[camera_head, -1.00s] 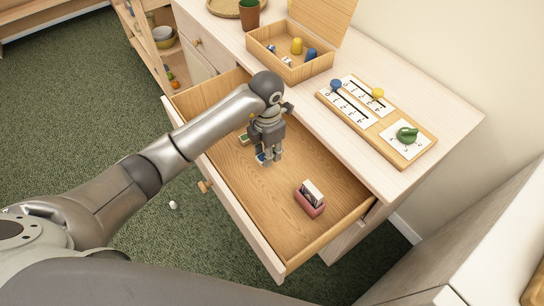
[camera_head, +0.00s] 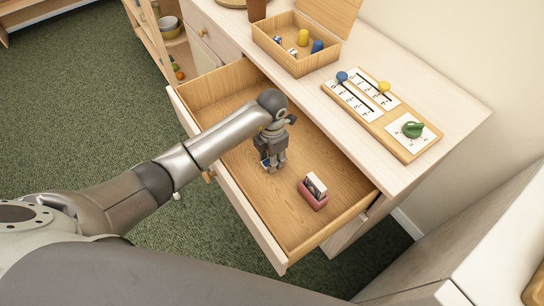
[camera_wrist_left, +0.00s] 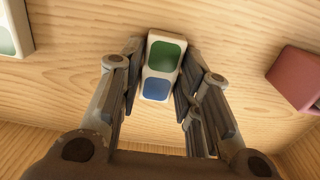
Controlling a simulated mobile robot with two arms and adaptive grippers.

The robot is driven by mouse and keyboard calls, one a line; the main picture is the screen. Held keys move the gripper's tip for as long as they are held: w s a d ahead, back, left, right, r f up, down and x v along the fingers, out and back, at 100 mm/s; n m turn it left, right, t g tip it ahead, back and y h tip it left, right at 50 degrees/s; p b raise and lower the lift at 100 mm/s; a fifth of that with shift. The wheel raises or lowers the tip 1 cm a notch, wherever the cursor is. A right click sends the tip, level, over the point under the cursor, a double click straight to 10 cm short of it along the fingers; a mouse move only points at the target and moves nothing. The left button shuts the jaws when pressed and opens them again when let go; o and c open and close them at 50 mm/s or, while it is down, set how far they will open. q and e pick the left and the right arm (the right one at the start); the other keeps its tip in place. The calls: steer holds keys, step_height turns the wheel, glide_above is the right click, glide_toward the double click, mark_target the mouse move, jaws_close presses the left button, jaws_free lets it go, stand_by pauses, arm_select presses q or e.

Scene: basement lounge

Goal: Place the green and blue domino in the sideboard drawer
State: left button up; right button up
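The green and blue domino (camera_wrist_left: 161,68) is a small white tile with one green and one blue field. In the left wrist view it sits between the two fingers of my left gripper (camera_wrist_left: 160,75), which lie close along its sides. In the head view my left gripper (camera_head: 272,166) points down inside the open sideboard drawer (camera_head: 285,205), low over its wooden floor. Only a blue bit of the domino shows beside the fingertips there. I cannot tell whether it touches the drawer floor. My right gripper is in neither view.
A pink-red holder (camera_head: 313,197) with a white and dark piece stands in the drawer, right of my gripper. Another tile with a green field (camera_wrist_left: 12,35) lies at left in the wrist view. A wooden box (camera_head: 290,58) and a number board (camera_head: 380,115) stand on the sideboard top.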

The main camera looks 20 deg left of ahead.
arm_select(q)
steer(key=shift+o, duration=1.2)
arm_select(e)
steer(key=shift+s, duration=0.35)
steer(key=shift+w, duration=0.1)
arm_select(q)
steer(key=shift+r, duration=0.35)
step_height(320, 180, up, 12)
steer(key=shift+f, duration=0.2)
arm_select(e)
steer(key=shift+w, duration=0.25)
